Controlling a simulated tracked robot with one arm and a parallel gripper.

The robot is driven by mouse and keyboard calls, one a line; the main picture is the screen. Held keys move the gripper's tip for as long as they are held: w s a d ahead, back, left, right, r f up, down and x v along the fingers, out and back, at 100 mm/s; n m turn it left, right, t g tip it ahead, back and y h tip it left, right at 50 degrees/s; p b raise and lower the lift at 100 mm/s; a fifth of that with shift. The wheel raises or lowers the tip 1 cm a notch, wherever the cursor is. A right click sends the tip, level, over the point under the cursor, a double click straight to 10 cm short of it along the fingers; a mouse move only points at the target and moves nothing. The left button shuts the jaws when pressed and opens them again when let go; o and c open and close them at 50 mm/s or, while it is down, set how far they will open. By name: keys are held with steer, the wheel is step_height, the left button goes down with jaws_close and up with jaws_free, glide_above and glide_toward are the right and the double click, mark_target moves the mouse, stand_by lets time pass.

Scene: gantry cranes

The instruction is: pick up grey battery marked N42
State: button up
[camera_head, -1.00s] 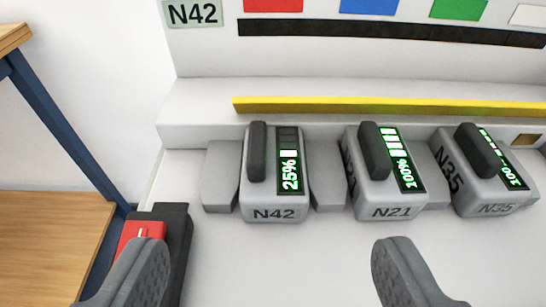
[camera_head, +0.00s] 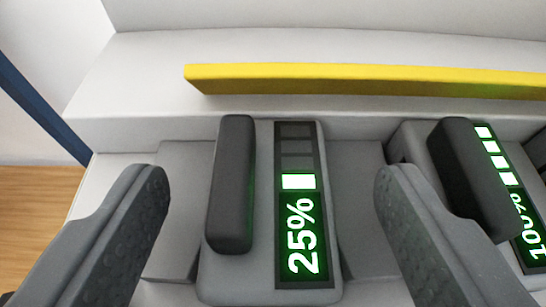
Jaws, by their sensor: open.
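The grey battery marked N42 (camera_head: 262,225) stands in its slot at the middle of the view, with a dark handle (camera_head: 230,185) on its top left and a green display reading 25% on its right. Its front label is out of view now; the N42 marking shows in the earlier frame. My gripper (camera_head: 268,190) is open, with one finger left of the battery and the other right of it. I see a gap between each finger and the battery body. Nothing is held.
A second grey battery (camera_head: 425,165) with a 100% display stands close to the right of my right finger. A yellow bar (camera_head: 370,80) runs along the ledge behind. A blue post (camera_head: 38,105) and wooden surface (camera_head: 30,225) are at the left.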

mark_target(268, 230)
steer(key=shift+x, duration=0.95)
steer(key=shift+c, duration=0.3)
steer(key=c, duration=1.1)
steer(key=shift+s+r, duration=0.1)
steer(key=shift+r, duration=0.05)
steer(key=shift+s+r, duration=0.3)
steer(key=shift+r, duration=0.1)
step_height(268, 230, up, 5)
steer(key=shift+r+p, duration=0.1)
steer(key=shift+p, duration=0.2)
steer(key=s, duration=0.3)
steer(key=s+b, duration=0.1)
steer(key=s, duration=0.3)
steer(key=s+b, duration=0.1)
steer(key=s, duration=0.3)
steer(key=shift+s+r, duration=0.25)
